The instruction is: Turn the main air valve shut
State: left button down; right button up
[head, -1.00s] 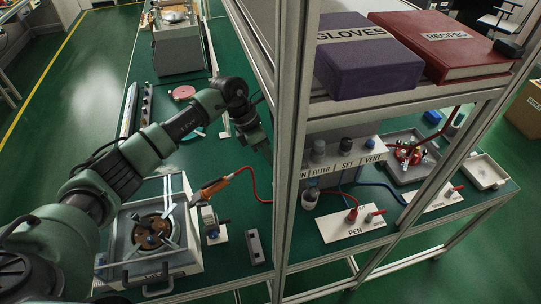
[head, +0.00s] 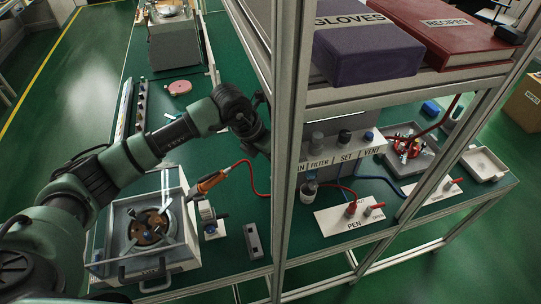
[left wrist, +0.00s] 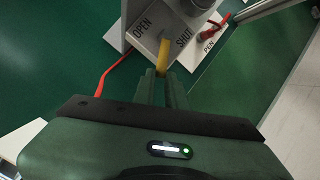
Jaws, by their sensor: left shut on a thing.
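The main air valve shows in the left wrist view as a grey block with a yellow lever (left wrist: 162,56). The word OPEN is left of the lever and SHUT is right of it; the lever lies between the two words, pointing toward me. My left gripper (left wrist: 161,78) is shut on the lever's near end. In the head view my left arm reaches to the shelf post, which hides the fingertips and the lever. The air panel (head: 340,152) behind the post reads IN, FILTER, SET, VENT. My right gripper is not in view.
The shelf post (head: 287,130) stands close to my left wrist. The shelf above holds a purple GLOVES box (head: 365,52) and a red RECIPES book (head: 455,42). A PEN plate (head: 345,213) with red levers, red and blue hoses and a lapping machine (head: 150,240) are on the green bench.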

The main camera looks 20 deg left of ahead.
pick_arm(q)
jog(key=shift+s+d+r+n+t+y+b, duration=0.15)
jog(key=shift+d+n+t+y+b, duration=0.15)
jog(key=shift+d+n+b, duration=0.5)
jog(key=shift+s+d+f+n+t+y+b, duration=0.15)
jog(key=shift+d+n+y+b, duration=0.3)
jog(key=shift+n, duration=0.7)
jog(key=shift+s+d+r+n+t+y+b, duration=0.1)
jog(key=shift+d+n+t+y+b, duration=0.25)
jog(key=shift+n+b, duration=0.55)
jog(key=shift+d, duration=0.15)
jog(key=c, duration=1.5)
grip_release()
jog(key=shift+o, duration=0.2)
